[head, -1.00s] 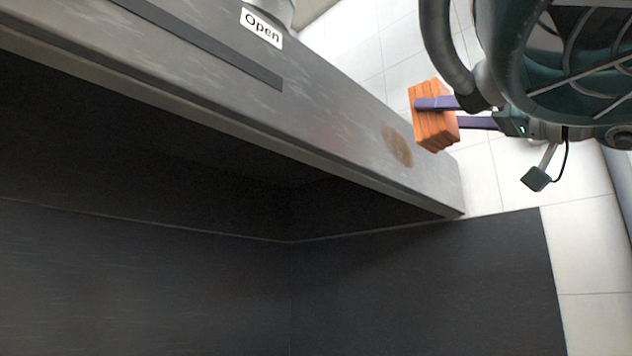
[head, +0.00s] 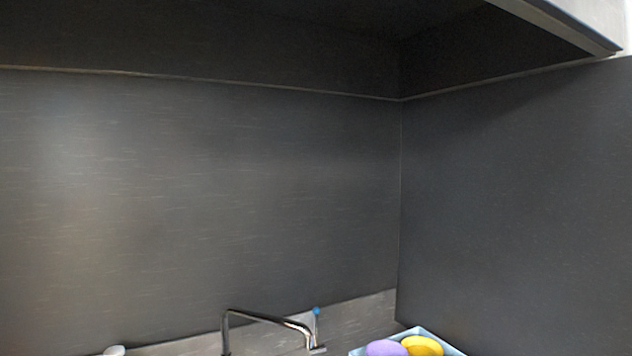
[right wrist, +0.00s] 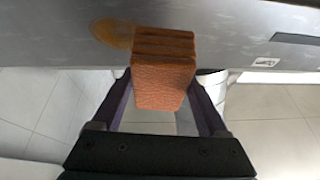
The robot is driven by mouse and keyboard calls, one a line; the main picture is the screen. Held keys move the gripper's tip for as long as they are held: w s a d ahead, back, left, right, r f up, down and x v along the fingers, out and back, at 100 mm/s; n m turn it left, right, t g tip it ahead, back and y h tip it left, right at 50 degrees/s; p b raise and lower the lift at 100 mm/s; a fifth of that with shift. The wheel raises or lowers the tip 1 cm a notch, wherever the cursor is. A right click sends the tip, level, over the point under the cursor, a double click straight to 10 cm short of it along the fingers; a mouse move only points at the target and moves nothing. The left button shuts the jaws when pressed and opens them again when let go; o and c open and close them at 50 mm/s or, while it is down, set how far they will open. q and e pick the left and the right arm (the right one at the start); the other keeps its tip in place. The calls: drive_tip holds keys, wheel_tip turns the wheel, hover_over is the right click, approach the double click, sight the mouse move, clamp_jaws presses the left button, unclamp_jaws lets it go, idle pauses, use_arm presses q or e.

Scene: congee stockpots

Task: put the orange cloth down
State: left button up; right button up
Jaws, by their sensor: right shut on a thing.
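The orange cloth (right wrist: 164,82) is a folded, ridged block in the right wrist view. My right gripper (right wrist: 165,92) is shut on it, with a purple finger on each side. The cloth's far end is at or very near a grey metal face (right wrist: 220,35) with a brownish-orange stain (right wrist: 113,32) beside the cloth. I cannot tell whether they touch. The head view shows neither the cloth nor either gripper.
In the head view, a metal faucet (head: 265,317) stands at the bottom. A light-blue tray (head: 452,349) to its right holds a purple item (head: 386,348) and a yellow item (head: 422,345). Dark wall panels (head: 200,200) fill most of the view. Pale floor tiles (right wrist: 285,110) show below the right gripper.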

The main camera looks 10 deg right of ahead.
drive_tip(key=shift+s+d+r+n+h, duration=0.2)
drive_tip(key=shift+s+r, duration=0.15)
drive_tip(key=shift+r, duration=0.15)
drive_tip(key=shift+s+d+r+n+h, duration=0.1)
drive_tip(key=shift+s+d+r+h, duration=0.1)
drive_tip(key=shift+s+r, duration=0.2)
drive_tip(key=w+a+p, duration=0.2)
drive_tip(key=w+p, duration=0.7)
drive_tip(key=shift+p, duration=0.3)
drive_tip(key=shift+f, duration=0.15)
